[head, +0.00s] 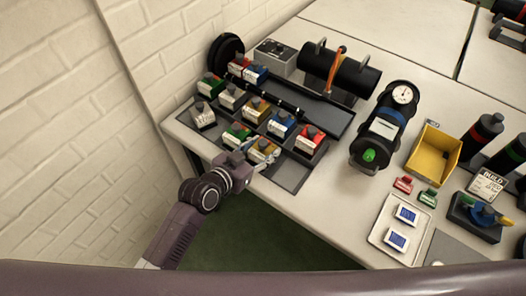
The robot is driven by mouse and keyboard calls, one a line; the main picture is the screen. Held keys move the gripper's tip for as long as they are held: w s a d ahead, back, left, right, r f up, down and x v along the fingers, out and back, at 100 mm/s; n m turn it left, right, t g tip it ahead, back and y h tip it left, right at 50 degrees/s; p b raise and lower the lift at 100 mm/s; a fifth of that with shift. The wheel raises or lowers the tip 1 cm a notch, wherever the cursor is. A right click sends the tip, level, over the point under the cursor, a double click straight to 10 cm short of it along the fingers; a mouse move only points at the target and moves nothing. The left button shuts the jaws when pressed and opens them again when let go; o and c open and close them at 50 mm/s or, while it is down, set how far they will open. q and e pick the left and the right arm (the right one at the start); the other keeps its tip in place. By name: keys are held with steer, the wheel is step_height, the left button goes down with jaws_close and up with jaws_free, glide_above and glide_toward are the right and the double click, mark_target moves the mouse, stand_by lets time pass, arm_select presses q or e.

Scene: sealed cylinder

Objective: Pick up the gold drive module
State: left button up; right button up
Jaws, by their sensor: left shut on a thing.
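A gold drive module (262,148) with a dark knob and a white label is at the front edge of the module rack (290,175). My left gripper (263,158) reaches in from the left and is shut on this gold module. The fingers cover part of its front. I cannot tell whether the module is lifted off the rack. Another gold module (255,107) sits in the row behind. My right gripper is not in view.
Green (237,133), red (309,140) and blue (281,124) modules stand close around the left gripper. A black cylinder with a gauge (402,95), a yellow bin (434,153) and a tray (383,230) stand to the right. A white brick wall (70,120) is at left.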

arm_select(q)
steer(key=shift+r, duration=0.15)
step_height(320, 180, up, 20)
steer(key=s+a+f+m, duration=0.1)
steer(key=s+a+f, duration=0.25)
steer(key=a, duration=0.65)
steer(key=s+a+r+m+g+h, duration=0.3)
steer(key=s+a+r, duration=0.1)
steer(key=s+a, duration=0.5)
steer(key=w+d+n+t+y, duration=0.1)
steer(key=w+d+n, duration=0.1)
steer(key=w+d, duration=0.4)
steer(key=w+d+n+t+y, duration=0.2)
steer(key=w+d, duration=0.4)
steer(key=d, duration=0.7)
steer(key=shift+w+f, duration=0.3)
steer(key=shift+f, duration=0.05)
step_height(320, 180, down, 20)
steer(key=shift+r+p, duration=0.2)
steer(key=shift+p, duration=0.15)
